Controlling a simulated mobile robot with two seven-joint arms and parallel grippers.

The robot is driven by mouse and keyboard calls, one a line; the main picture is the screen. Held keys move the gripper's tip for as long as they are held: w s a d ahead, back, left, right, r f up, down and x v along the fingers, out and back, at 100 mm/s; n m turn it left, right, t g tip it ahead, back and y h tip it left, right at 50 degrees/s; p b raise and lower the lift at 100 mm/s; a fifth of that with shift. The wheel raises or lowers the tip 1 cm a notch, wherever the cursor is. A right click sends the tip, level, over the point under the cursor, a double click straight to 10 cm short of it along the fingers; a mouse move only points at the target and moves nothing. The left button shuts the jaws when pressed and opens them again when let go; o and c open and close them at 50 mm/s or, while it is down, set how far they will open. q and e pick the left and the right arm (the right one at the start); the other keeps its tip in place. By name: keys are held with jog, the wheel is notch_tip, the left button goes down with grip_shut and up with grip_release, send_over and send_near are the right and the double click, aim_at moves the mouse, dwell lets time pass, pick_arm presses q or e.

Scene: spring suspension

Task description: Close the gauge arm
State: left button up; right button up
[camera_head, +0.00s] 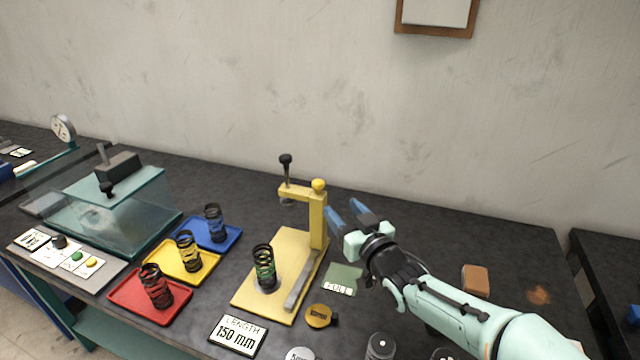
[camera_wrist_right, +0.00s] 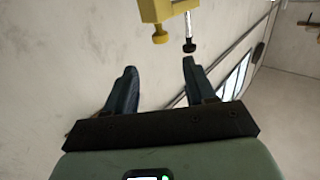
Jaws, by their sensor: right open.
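The yellow gauge stands on a yellow base plate (camera_head: 283,247) with an upright post (camera_head: 317,228). Its gauge arm (camera_head: 298,191) reaches left from the post top, with a black-knobbed spindle (camera_head: 286,160) at its outer end and a yellow knob (camera_head: 319,185) over the post. A black and green spring (camera_head: 264,267) stands on the base, in front of the arm. My right gripper (camera_head: 350,213) is open and empty, just right of the post. The right wrist view shows the arm (camera_wrist_right: 165,9) beyond my open fingers (camera_wrist_right: 157,72). My left gripper is out of view.
Red (camera_head: 125,292), yellow (camera_head: 163,266) and blue (camera_head: 229,235) trays hold springs at the left, beside a glass-sided case (camera_head: 110,225). A "150 mm" card (camera_head: 238,335) lies in front. A brown block (camera_head: 475,280) sits behind my right forearm. The table's back right is clear.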

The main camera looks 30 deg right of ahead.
aim_at(321, 185)
pick_arm(q)
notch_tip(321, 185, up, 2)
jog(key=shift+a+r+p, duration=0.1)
jog(key=shift+p, duration=1.1)
pick_arm(e)
jog(key=w, duration=1.2)
jog(key=shift+w+d+r, duration=0.15)
jog(key=shift+w+d, duration=0.25)
